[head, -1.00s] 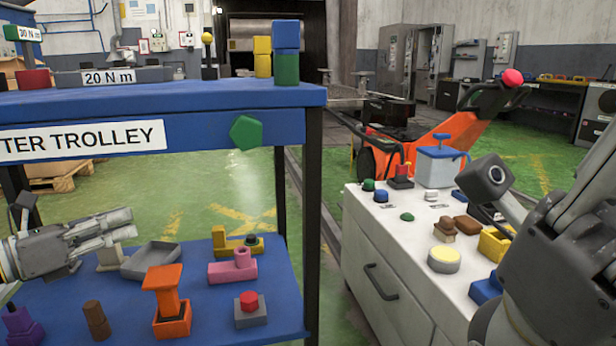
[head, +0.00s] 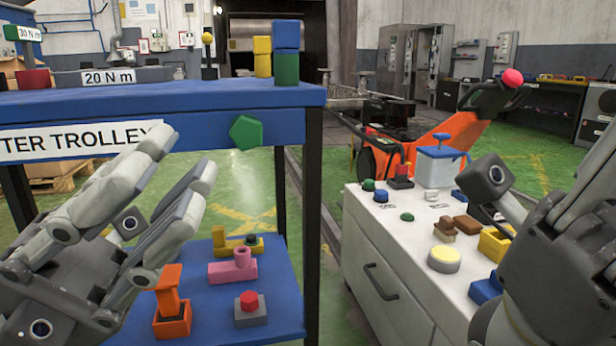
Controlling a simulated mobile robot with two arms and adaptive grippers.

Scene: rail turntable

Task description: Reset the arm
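My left gripper (head: 185,155) is raised at the left, close to the camera, in front of the blue trolley (head: 200,97). Its two fingers point up and to the right with a clear gap between them, and I see nothing held. It hides the left part of the lower shelf and part of an orange piece (head: 172,322). My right arm (head: 560,250) fills the right edge, over the white cabinet (head: 385,250). Its fingertips are not clearly visible, so I cannot tell how that gripper stands.
A pink piece (head: 232,271), a yellow piece (head: 219,238) and a grey block with a red top (head: 249,310) stand on the lower shelf. Stacked blocks (head: 286,52) stand on the top shelf. The cabinet top holds several small items. An orange pallet jack (head: 440,135) stands behind.

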